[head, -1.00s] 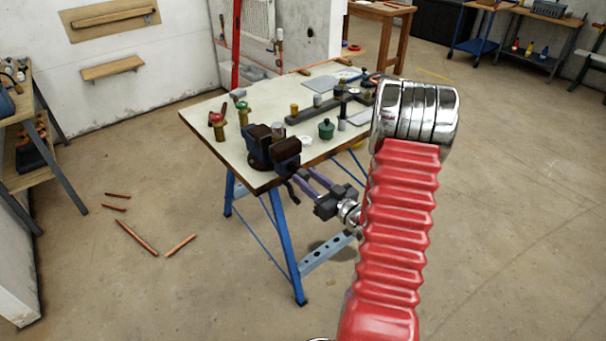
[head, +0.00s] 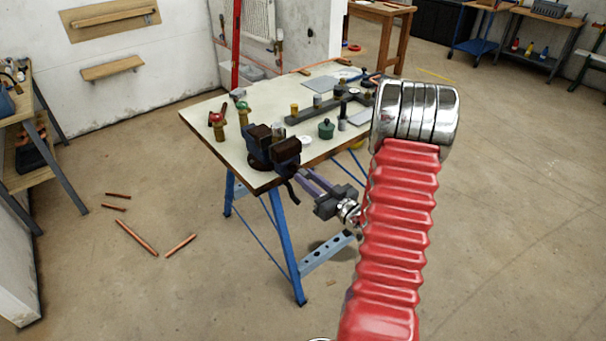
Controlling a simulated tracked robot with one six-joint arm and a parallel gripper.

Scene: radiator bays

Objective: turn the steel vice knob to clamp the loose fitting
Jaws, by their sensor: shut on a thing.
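The dark vice (head: 270,146) is mounted at the near edge of the pale-topped workbench (head: 222,152). My gripper (head: 300,176) reaches it from the lower right, its two purplish fingers at the vice's front, just off the bench edge. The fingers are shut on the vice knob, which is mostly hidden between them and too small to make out. A dark bar hangs down beside the fingertips. I cannot tell whether a loose fitting sits between the vice jaws. Brass fittings with a red handle (head: 216,120) and a green handle (head: 242,110) stand on the bench left of the vice.
A green pot (head: 326,129) and a dark rack of small parts (head: 318,112) stand right of the vice. Copper pipe pieces (head: 137,238) lie on the floor at left. Blue bench legs (head: 285,245) stand below. The floor in front is clear.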

